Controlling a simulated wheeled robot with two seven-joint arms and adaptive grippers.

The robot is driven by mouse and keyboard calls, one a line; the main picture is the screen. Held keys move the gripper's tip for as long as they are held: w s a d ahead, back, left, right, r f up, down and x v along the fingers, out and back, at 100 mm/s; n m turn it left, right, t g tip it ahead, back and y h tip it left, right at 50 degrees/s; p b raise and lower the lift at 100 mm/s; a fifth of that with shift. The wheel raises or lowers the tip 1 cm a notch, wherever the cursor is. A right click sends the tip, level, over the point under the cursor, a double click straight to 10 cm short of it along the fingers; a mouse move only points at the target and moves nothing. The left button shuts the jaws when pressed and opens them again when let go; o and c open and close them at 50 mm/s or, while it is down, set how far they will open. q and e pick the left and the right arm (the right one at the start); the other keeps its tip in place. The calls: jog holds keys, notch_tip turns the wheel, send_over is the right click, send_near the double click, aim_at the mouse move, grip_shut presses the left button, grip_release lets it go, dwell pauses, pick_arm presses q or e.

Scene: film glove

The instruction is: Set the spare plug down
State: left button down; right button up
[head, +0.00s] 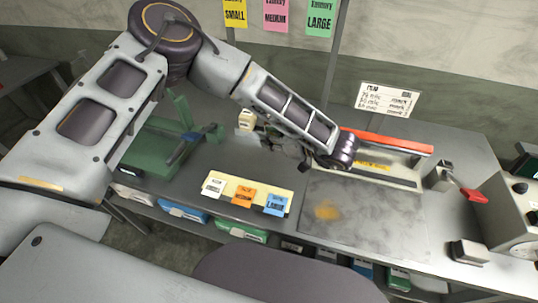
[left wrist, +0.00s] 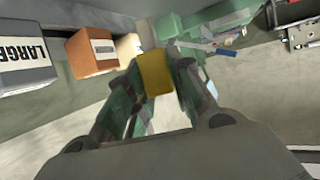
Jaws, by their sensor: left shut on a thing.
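My left gripper (left wrist: 158,75) is shut on a yellow block, the spare plug (left wrist: 155,73), which shows between its two fingertips in the left wrist view. In the head view the left gripper (head: 305,165) hangs over the middle of the grey bench (head: 232,160), mostly hidden behind its own wrist, and I cannot make out the plug there. Whether the plug touches the bench surface, I cannot tell. My right gripper is in neither view.
A green fixture (head: 165,150) stands at left. A pale strip (head: 237,183) carries size cards in front. A red-barred device (head: 385,142) stands right of the gripper, behind a dark stained plate (head: 375,215). The LARGE box (left wrist: 25,70) and an orange box (left wrist: 92,53) show in the wrist view.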

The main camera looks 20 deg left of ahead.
pick_arm(q)
jog(key=shift+f, duration=1.75)
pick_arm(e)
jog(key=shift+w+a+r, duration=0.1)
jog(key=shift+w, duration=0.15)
pick_arm(q)
jog(key=shift+f, duration=2)
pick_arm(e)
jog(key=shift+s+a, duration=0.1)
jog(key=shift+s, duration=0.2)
pick_arm(q)
jog(key=shift+f, duration=0.2)
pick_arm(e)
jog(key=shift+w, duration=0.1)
pick_arm(q)
jog(key=c, duration=1.5)
grip_release()
jog(key=shift+o, duration=1.2)
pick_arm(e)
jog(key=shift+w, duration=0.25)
pick_arm(q)
jog(key=shift+r, duration=0.15)
